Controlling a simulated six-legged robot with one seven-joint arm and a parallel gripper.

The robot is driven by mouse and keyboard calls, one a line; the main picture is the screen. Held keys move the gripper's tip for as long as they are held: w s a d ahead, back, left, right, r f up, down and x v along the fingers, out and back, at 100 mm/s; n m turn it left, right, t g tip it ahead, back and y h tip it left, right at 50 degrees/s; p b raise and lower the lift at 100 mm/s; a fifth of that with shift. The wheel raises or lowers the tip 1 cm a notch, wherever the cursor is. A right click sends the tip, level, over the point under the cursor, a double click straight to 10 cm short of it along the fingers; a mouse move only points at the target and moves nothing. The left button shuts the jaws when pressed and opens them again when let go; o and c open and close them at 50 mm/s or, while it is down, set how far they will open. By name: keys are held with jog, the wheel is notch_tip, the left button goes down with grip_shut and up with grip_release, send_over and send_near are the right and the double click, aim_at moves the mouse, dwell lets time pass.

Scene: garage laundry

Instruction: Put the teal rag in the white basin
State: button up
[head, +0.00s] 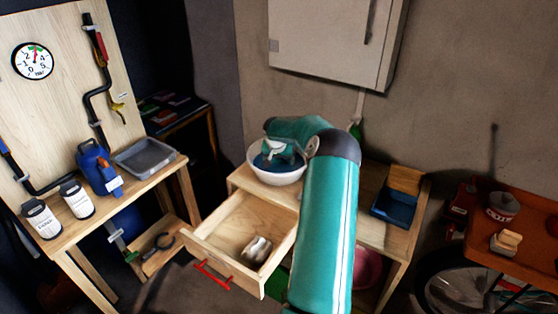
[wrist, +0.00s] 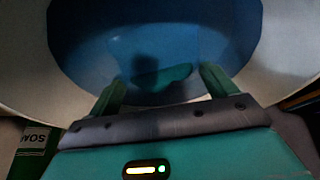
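The white basin (head: 277,180) stands on the wooden bench, with blue water or a blue interior inside. Its pale rim (wrist: 288,55) curves around the wrist view. My gripper (head: 280,154) is over the basin, pointing down into it; my arm hides part of the view. In the wrist view my gripper (wrist: 161,84) has its two fingers wide apart with nothing held between them. A dim teal patch, apparently the teal rag (wrist: 168,76), lies inside the basin beyond the fingertips. Shadow makes its outline hard to tell. The rag is not clear in the head view.
An open drawer (head: 222,222) with a small metallic item juts out below the basin. A blue tray (head: 393,212) with a tan sponge or cloth is right of my arm. A wall cabinet (head: 335,40) hangs above.

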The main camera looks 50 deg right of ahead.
jog(key=shift+o, duration=1.2)
